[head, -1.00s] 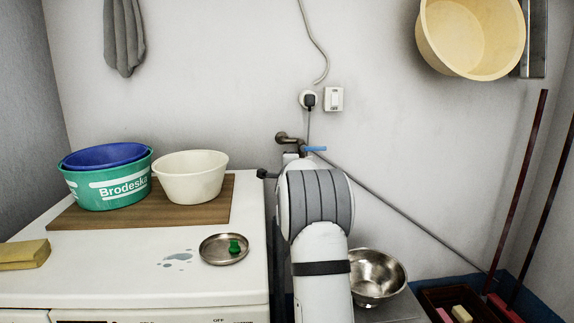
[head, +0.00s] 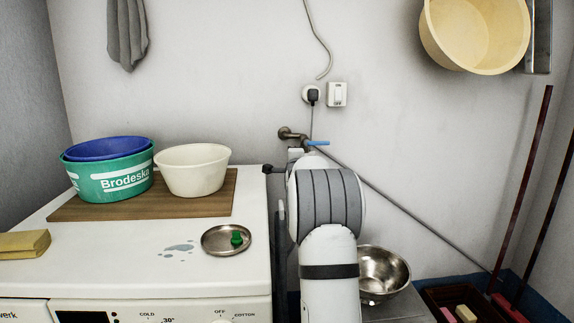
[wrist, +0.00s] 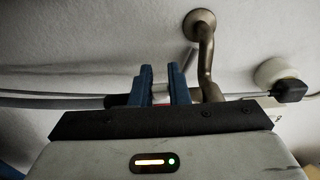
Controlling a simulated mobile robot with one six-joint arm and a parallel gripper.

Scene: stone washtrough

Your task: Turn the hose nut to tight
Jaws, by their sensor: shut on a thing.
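My gripper (wrist: 165,86) has dark blue fingers, closed close together beside the tap pipe. They are shut on the hose nut, which is mostly hidden between and behind them.
The white washing machine (head: 110,255) stands at left, carrying a board with basins and a metal dish (head: 225,252). A steel bowl (head: 385,275) sits right of my arm. A plug (head: 313,96) is above the tap. Poles lean at right.

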